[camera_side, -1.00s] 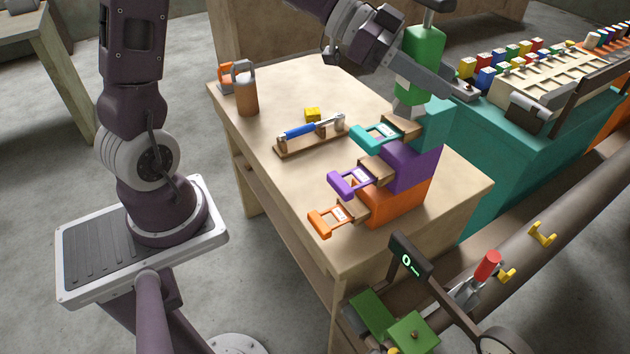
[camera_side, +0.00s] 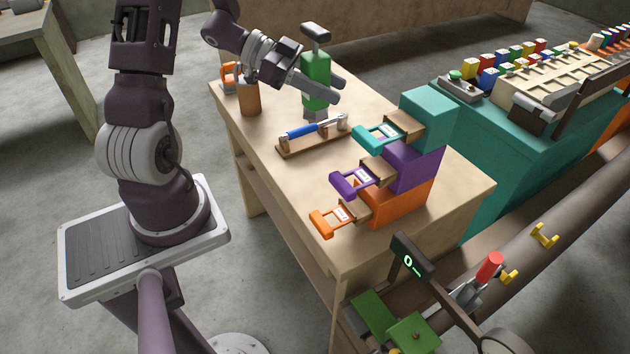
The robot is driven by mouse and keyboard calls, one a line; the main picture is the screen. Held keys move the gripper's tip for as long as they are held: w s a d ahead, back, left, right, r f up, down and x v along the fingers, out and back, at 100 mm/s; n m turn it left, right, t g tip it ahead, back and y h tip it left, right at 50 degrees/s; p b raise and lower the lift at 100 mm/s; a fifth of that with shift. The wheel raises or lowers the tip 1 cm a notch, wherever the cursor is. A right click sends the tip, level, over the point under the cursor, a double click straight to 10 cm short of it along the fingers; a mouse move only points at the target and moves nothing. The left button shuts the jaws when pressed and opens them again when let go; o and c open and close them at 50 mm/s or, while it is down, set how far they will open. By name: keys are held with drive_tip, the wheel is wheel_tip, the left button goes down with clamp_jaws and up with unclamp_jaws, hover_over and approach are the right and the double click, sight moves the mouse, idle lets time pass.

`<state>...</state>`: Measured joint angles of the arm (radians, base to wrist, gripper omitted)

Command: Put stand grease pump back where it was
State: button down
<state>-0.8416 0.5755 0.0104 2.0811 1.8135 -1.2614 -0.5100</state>
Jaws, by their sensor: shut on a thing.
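The grease pump is a green upright body (camera_side: 316,80) with a dark T-shaped handle on top and a grey foot below. My gripper (camera_side: 326,95) is shut on the green body, reaching in from the upper left. The pump is upright over the far part of the wooden bench (camera_side: 245,155), just behind the wooden rack with the blue-handled tool. I cannot tell whether its foot touches the bench top. The small yellow block seen earlier at this spot is now hidden behind the pump.
The rack with the blue-handled tool (camera_side: 300,131) lies close in front of the pump. A brown canister (camera_side: 250,99) and an orange-and-grey item (camera_side: 228,74) stand to the left. Stacked teal, purple (camera_side: 415,167) and orange drawers, pulled open, stand to the right.

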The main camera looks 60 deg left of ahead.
wheel_tip(320, 180, down, 20)
drive_tip(key=shift+r, duration=0.1)
drive_tip(key=c, duration=0.8)
unclamp_jaws()
drive_tip(key=shift+f, duration=0.2)
